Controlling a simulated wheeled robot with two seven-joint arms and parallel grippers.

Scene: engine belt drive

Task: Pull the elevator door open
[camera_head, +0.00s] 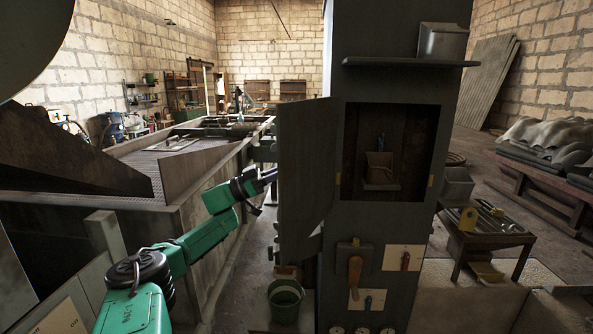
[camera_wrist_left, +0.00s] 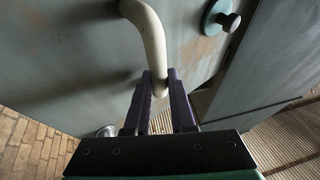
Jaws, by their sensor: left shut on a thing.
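The elevator door (camera_head: 306,165) is a grey panel hinged on the dark elevator column (camera_head: 400,85). It stands swung open to the left, and the square opening shows a brown bucket-like part (camera_head: 380,168) inside. My left gripper (camera_head: 270,176) reaches the door's outer face from the left; its tips are mostly hidden at the door's edge. In the left wrist view, the gripper (camera_wrist_left: 161,82) is shut on the pale curved door handle (camera_wrist_left: 148,30). A round knob (camera_wrist_left: 226,20) is on a grey surface beside it. My right gripper is not in view.
Below the opening are a lever with a brown handle (camera_head: 355,275) and switch plates (camera_head: 403,258). A green bucket (camera_head: 286,300) stands under the door. A long metal bin (camera_head: 225,165) lies left, a small tool table (camera_head: 490,236) right.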

